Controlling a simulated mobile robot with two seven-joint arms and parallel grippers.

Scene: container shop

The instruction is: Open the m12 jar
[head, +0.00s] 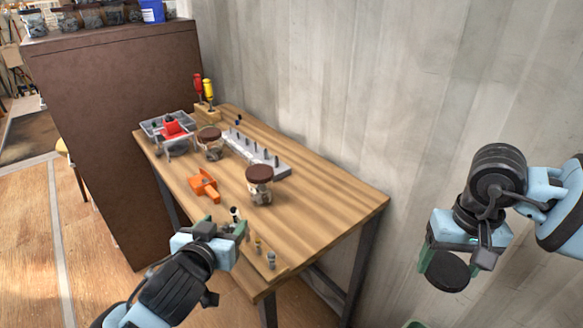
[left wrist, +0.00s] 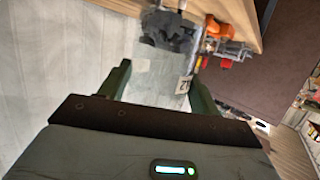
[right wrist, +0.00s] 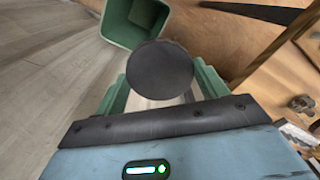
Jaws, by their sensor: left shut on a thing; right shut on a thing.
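A clear jar (left wrist: 160,72) with dark pieces at its far end is between the fingers of my left gripper (left wrist: 158,85) in the left wrist view. Its label (left wrist: 183,84) seems to read 12. In the head view my left gripper (head: 222,232) is at the table's front edge, and I cannot make out the jar there. My right gripper (right wrist: 160,90) is shut on a dark round lid (right wrist: 160,69), well right of the table. The lid also shows in the head view (head: 447,271). Whether anything is under the lid is unclear.
The wooden table (head: 325,205) bears two brown-lidded jars (head: 259,185) (head: 210,143), an orange tool (head: 204,185), a grey rack (head: 257,155) and a parts tray (head: 165,125). A green bin (right wrist: 135,20) stands on the floor below my right gripper. A brown cabinet (head: 110,120) is at left.

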